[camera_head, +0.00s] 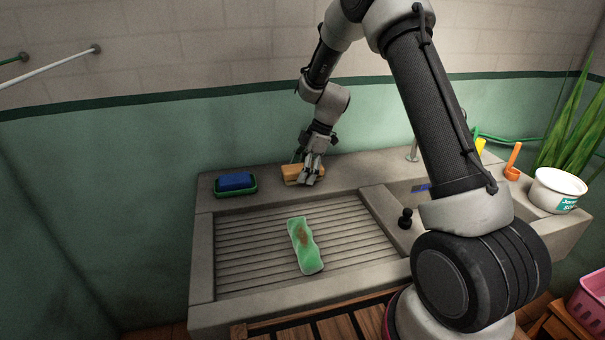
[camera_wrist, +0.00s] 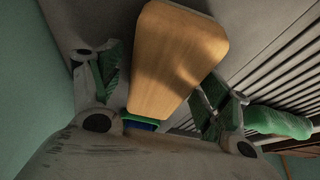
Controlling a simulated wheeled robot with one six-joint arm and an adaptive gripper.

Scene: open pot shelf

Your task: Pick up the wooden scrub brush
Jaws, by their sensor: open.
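The wooden scrub brush (camera_head: 291,173) lies on the back ledge of the stone sink, against the green wall. In the wrist view its plain wooden back (camera_wrist: 175,62) fills the upper middle. My gripper (camera_head: 310,178) is down at the brush's right part in the head view. In the wrist view my gripper (camera_wrist: 158,85) is open, with one finger on each side of the wooden block. I cannot tell whether either finger touches it. The brush's bristles are hidden.
A blue sponge (camera_head: 237,181) sits in a green dish (camera_head: 236,192) left of the brush. A green stained cloth or sponge (camera_head: 304,246) lies on the ribbed washboard (camera_head: 350,225). A tap (camera_head: 413,150), an orange scoop (camera_head: 513,161) and a white tub (camera_head: 556,190) stand to the right.

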